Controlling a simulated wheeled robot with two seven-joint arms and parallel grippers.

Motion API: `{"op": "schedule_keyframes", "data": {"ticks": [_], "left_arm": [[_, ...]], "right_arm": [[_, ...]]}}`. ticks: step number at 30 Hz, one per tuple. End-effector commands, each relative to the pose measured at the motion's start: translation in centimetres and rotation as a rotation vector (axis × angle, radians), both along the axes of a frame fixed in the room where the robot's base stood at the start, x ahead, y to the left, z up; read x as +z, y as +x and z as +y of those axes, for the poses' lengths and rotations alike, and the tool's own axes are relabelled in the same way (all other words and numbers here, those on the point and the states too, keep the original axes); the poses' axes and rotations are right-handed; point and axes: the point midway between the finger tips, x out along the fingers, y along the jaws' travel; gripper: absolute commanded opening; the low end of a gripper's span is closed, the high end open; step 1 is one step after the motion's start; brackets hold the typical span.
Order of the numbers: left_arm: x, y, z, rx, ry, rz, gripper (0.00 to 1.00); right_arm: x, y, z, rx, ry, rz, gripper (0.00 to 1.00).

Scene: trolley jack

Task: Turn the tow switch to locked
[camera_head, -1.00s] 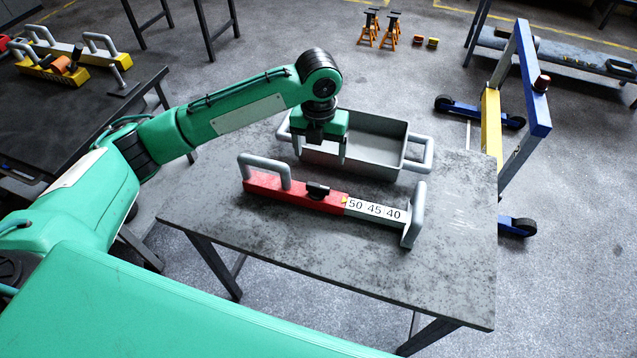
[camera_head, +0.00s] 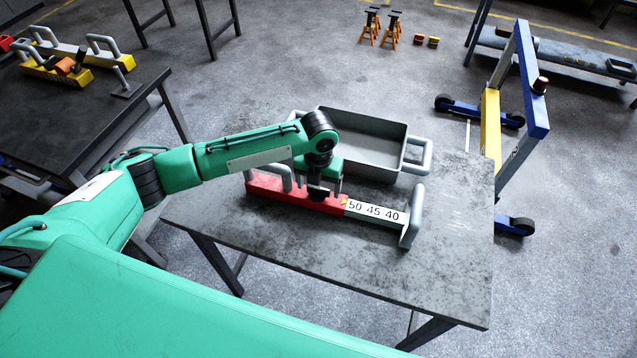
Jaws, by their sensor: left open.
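The tow bar (camera_head: 270,185) lies on the grey table, red on its left part, with a white scale strip marked 50 45 40 on its right part. A black switch (camera_head: 318,193) sits on top of the red part, near the scale. My left gripper (camera_head: 320,188) points down over the switch, open, with its fingers around or just above it. I cannot tell whether they touch it. The gripper body hides part of the bar and the switch's exact setting is too small to read. My right gripper is not in view.
A grey open tray (camera_head: 408,150) with handles stands behind the bar on the table (camera_head: 400,275). A dark table (camera_head: 60,130) with yellow tools is at the left. A blue and yellow frame (camera_head: 535,80) stands right of the table. The table's front is clear.

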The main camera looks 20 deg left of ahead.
Motion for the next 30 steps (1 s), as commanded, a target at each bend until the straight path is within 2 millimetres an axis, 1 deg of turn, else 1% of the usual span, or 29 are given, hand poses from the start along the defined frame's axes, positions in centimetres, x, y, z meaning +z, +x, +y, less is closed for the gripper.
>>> {"op": "schedule_keyframes", "data": {"ticks": [3, 9, 10, 14, 15, 16, 17, 23, 30], "left_arm": [[-0.3, 0.0, 0.0, 0.0, 0.001, 0.0, 0.8], [-0.4, 0.0, 0.0, 0.0, 0.001, 0.0, 0.8], [-0.4, 0.0, 0.0, 0.0, 0.001, 0.0, 0.78], [-0.4, 0.0, 0.0, 0.0, 0.001, 0.0, 0.53], [-0.4, 0.0, 0.0, 0.0, 0.001, 0.0, 0.45], [-0.4, 0.0, 0.0, 0.0, 0.001, 0.0, 0.39], [-0.4, 0.0, 0.0, 0.0, 0.001, 0.0, 0.35], [-0.3, 0.0, 0.0, 0.011, 0.001, 0.0, 0.35], [-0.1, 0.0, 0.0, 0.096, 0.001, 0.002, 0.35]], "right_arm": [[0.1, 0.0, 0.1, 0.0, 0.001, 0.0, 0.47], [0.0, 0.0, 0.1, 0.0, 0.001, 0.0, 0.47], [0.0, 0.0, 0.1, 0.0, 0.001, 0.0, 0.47], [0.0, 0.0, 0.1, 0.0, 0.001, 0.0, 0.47], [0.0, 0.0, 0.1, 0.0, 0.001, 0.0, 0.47], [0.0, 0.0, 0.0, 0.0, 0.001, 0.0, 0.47], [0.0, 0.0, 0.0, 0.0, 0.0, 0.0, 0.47], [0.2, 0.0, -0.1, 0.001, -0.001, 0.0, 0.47], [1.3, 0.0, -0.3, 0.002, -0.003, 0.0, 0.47]]}}
